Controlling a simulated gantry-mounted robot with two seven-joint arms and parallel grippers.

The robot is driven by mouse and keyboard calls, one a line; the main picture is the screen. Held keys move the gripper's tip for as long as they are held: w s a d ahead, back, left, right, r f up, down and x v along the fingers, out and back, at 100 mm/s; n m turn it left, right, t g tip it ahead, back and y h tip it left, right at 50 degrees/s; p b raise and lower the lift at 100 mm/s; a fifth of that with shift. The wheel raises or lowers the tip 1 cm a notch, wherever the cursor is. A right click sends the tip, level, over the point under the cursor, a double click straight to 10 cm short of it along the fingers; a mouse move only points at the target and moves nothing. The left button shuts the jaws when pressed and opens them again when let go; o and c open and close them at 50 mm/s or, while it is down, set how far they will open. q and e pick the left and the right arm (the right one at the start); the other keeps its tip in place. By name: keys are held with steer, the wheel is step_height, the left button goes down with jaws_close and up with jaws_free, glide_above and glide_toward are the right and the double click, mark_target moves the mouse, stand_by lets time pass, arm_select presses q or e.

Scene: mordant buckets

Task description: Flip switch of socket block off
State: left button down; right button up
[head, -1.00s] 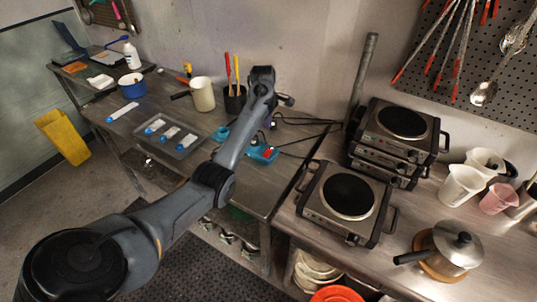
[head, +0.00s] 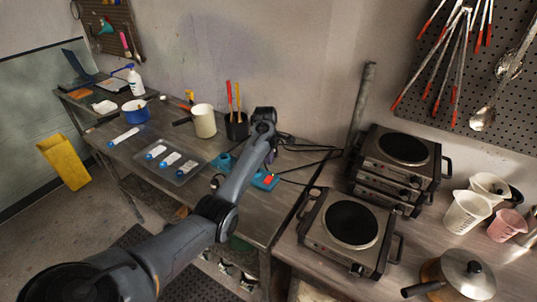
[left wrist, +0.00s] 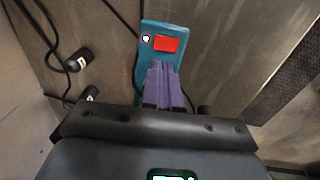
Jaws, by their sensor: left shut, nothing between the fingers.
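The socket block (head: 265,181) is blue and lies on the left metal table near its right end, partly behind my left arm in the head view. In the left wrist view the socket block (left wrist: 148,28) shows its red switch (left wrist: 165,44) and a small white round spot beside it. My left gripper (left wrist: 160,66) has purple fingers that are shut and empty. Its fingertips are at the near edge of the switch in that view; I cannot tell whether they touch it. In the head view the left gripper (head: 270,156) is mostly hidden by its wrist. My right gripper is not in view.
Black cables and plugs (left wrist: 76,60) lie beside the block. Hot plates (head: 348,225) stand on the right table.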

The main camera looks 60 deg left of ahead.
mark_target(271, 178)
arm_select(q)
steer(key=f, duration=0.5)
steer(key=w+f+b, duration=0.1)
steer(key=f, duration=0.2)
steer(key=shift+a+f, duration=0.1)
steer(key=shift+a, duration=0.05)
steer(key=shift+f, duration=0.55)
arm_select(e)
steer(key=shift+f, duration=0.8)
arm_select(q)
steer(key=shift+a, duration=0.1)
